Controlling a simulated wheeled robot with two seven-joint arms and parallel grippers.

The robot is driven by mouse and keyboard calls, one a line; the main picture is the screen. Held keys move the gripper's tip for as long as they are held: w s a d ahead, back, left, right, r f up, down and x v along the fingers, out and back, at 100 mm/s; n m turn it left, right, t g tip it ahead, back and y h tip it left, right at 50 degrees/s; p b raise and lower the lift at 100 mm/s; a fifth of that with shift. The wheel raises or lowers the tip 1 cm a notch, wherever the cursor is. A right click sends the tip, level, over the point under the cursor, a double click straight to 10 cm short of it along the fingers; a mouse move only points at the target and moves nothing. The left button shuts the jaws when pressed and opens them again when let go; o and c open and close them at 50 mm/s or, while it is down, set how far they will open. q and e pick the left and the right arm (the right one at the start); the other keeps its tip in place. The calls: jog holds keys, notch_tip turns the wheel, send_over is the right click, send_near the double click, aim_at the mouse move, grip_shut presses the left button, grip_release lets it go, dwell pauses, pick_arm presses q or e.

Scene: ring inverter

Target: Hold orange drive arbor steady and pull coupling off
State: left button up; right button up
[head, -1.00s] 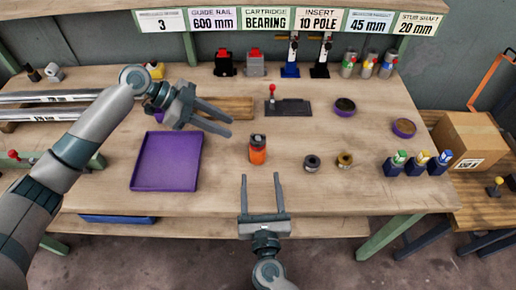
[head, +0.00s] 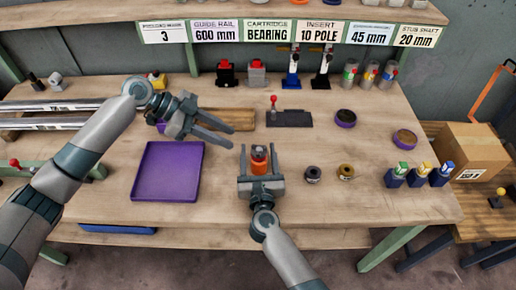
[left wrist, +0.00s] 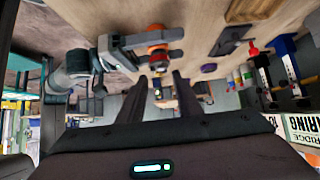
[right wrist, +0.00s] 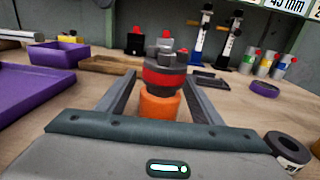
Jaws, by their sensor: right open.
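The orange drive arbor (head: 259,169) stands upright on the bench; its orange body also shows in the right wrist view (right wrist: 160,106). The coupling (right wrist: 164,54), grey at the top, sits on it above a dark and red band. My right gripper (head: 259,148) is open, with one finger on each side of the arbor; contact cannot be told. My left gripper (head: 230,138) is open and empty, up and to the left of the arbor. The left wrist view also shows the orange arbor (left wrist: 156,37) beyond its open fingers.
A purple tray (head: 137,185) lies at the left. Two small dark and brass rings (head: 313,174) (head: 346,172) sit to the right of the arbor. A black fixture with a red knob (head: 290,119) stands behind. Three coloured-top blocks (head: 420,176) stand at the right.

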jog(key=shift+w, duration=0.7)
